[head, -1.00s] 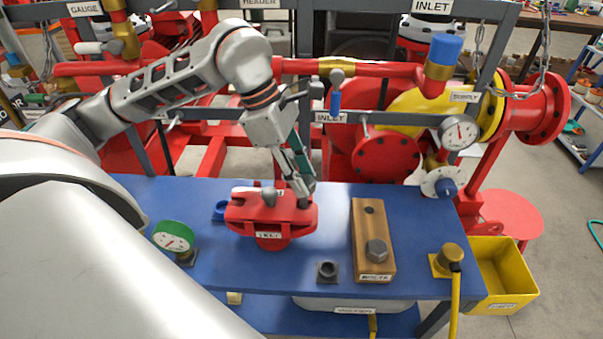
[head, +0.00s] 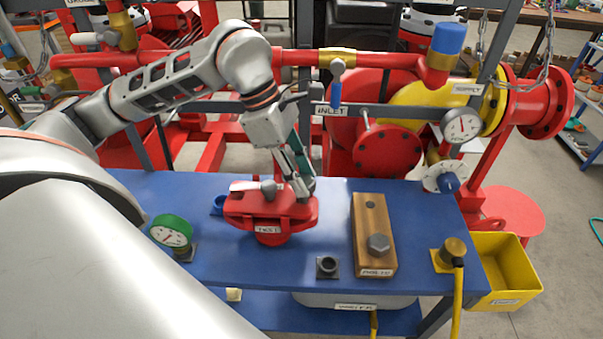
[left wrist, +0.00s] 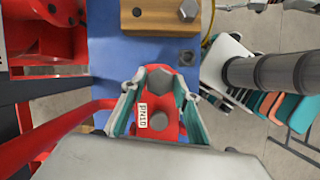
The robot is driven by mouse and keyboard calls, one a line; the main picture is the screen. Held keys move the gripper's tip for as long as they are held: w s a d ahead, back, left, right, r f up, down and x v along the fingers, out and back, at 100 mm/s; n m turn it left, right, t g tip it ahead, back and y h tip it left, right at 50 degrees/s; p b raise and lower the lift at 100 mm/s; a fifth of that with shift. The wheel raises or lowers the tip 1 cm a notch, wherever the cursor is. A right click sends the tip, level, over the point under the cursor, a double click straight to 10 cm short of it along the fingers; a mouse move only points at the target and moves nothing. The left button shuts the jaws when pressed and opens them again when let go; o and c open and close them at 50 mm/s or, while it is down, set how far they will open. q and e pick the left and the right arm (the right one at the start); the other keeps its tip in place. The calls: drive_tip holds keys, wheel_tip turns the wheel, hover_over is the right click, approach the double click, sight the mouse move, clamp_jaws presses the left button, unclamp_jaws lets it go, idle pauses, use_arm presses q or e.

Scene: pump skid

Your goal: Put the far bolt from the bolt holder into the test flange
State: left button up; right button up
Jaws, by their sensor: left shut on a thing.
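The red test flange (head: 243,207) stands on the blue bench in the middle of the head view. My left gripper (head: 303,193) points down at its right end. In the left wrist view my left gripper (left wrist: 158,93) is shut on the grey hex-headed bolt (left wrist: 160,77), over the red flange plate. How deep the bolt sits in the flange is hidden. A second grey round shape shows on the flange, closer to the wrist. The wooden bolt holder (head: 363,222) has an empty far hole (head: 370,204) and a bolt (head: 378,244) in its near hole.
A green-rimmed gauge (head: 171,232) stands left of the flange. A small black socket (head: 327,266) and a brass fitting (head: 454,251) with a yellow hose are near the front edge. A yellow bin (head: 506,270) is at right. Red pipework stands behind the bench.

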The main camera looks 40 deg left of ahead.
use_arm(q)
drive_tip(key=shift+f+b, duration=0.9)
drive_tip(key=shift+f, duration=0.3)
drive_tip(key=o, duration=1.2)
drive_tip(key=v, duration=1.2)
